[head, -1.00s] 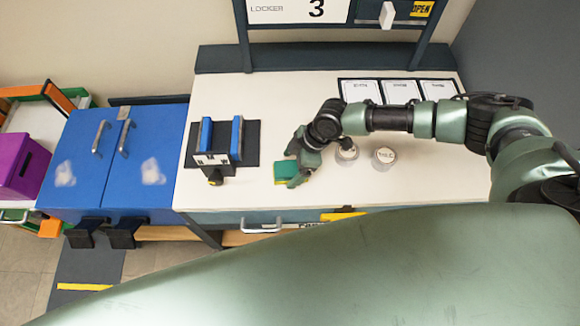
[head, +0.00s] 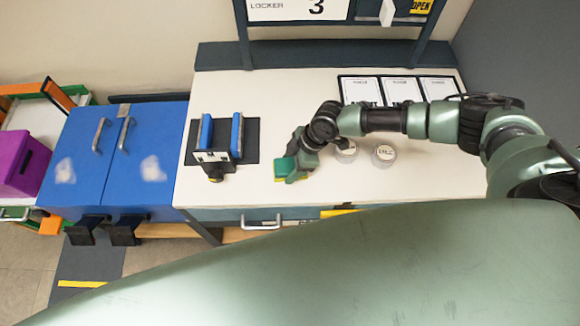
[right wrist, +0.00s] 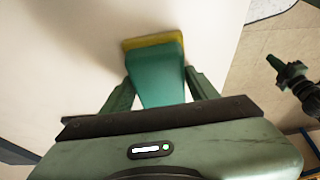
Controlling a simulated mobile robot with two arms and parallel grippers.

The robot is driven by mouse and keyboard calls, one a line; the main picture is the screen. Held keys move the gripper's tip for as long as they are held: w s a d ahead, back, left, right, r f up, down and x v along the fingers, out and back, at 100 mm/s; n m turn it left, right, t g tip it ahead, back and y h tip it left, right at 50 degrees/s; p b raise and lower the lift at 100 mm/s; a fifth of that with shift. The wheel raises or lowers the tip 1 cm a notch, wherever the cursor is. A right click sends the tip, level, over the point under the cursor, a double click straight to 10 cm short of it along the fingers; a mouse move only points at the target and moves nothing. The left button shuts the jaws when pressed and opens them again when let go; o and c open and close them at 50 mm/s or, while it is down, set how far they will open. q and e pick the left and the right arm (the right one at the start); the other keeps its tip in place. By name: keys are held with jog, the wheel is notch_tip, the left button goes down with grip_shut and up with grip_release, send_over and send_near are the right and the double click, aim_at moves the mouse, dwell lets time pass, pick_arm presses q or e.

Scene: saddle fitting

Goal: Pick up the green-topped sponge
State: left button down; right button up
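The green-topped sponge (head: 284,167), with a yellow underside, is at the fingers of my right gripper (head: 298,166) over the front middle of the white worktop. In the right wrist view the sponge (right wrist: 157,75) sits between the two fingers of the right gripper (right wrist: 158,80), which touch its sides. It looks tilted; a soft shadow lies apart from it on the worktop, so it seems a little above the surface. A green and black part at the right of the wrist view looks like my left gripper (right wrist: 290,72); its fingers are not clear.
A dark stand with blue pads (head: 222,157) is left of the sponge. Two round-lidded containers (head: 383,155) are to its right, one partly behind my arm. Framed cards (head: 401,90) lie at the back right. A drawer handle (head: 261,223) is on the front.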

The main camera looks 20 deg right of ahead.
aim_at(290, 165)
jog(key=shift+r, duration=0.1)
jog(key=shift+r, duration=0.15)
notch_tip(290, 165, up, 20)
jog(key=b, duration=0.3)
